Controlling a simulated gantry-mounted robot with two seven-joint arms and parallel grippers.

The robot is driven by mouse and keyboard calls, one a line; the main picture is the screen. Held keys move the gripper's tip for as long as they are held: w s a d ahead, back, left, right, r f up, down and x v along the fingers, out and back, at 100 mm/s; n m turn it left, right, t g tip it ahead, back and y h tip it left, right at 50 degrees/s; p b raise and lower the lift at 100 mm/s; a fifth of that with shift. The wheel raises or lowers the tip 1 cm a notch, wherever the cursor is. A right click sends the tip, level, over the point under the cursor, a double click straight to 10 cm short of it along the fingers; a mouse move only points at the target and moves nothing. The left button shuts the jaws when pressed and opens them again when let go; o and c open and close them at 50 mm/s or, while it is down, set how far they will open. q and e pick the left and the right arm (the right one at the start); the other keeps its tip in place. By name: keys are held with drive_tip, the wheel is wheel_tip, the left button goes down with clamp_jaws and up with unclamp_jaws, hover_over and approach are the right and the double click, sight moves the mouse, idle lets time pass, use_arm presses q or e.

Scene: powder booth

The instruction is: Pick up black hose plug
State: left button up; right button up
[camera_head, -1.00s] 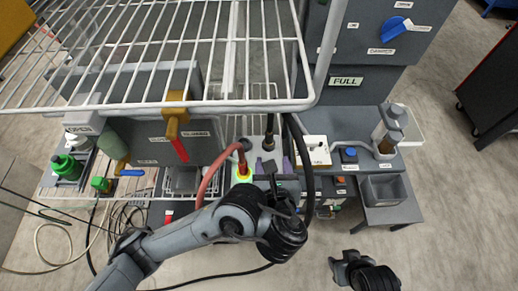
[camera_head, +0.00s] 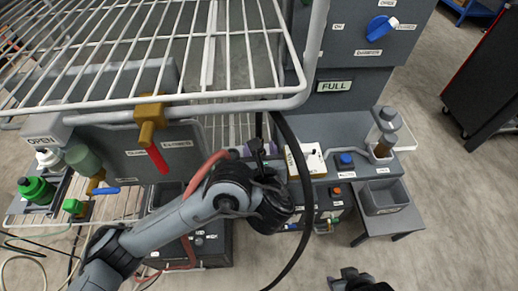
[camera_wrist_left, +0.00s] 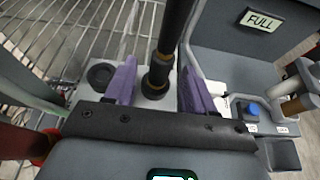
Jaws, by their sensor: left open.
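The black hose plug (camera_wrist_left: 158,72) shows in the left wrist view as a dark upright shaft with a brown ring, standing on a pale panel (camera_wrist_left: 150,100). My left gripper (camera_wrist_left: 158,84) has purple fingers, one on each side of the plug's lower part. It is open, with gaps visible between plug and fingers. In the head view my left wrist (camera_head: 270,205) hides most of the plug, and a thick black hose (camera_head: 303,165) curves down beside it. My right gripper (camera_head: 357,281) is only partly in view at the bottom edge, and its jaws cannot be made out.
A white wire rack (camera_head: 150,60) hangs over the bench. A red hose (camera_head: 200,175) runs beside my left arm. A dark round socket (camera_wrist_left: 100,74) lies left of the plug. A blue button (camera_head: 345,158) and a grey bin (camera_head: 383,198) are to the right.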

use_arm(q)
drive_tip(key=shift+b+x, duration=0.5)
drive_tip(key=shift+x, duration=0.8)
drive_tip(key=shift+s, duration=0.1)
clamp_jaws()
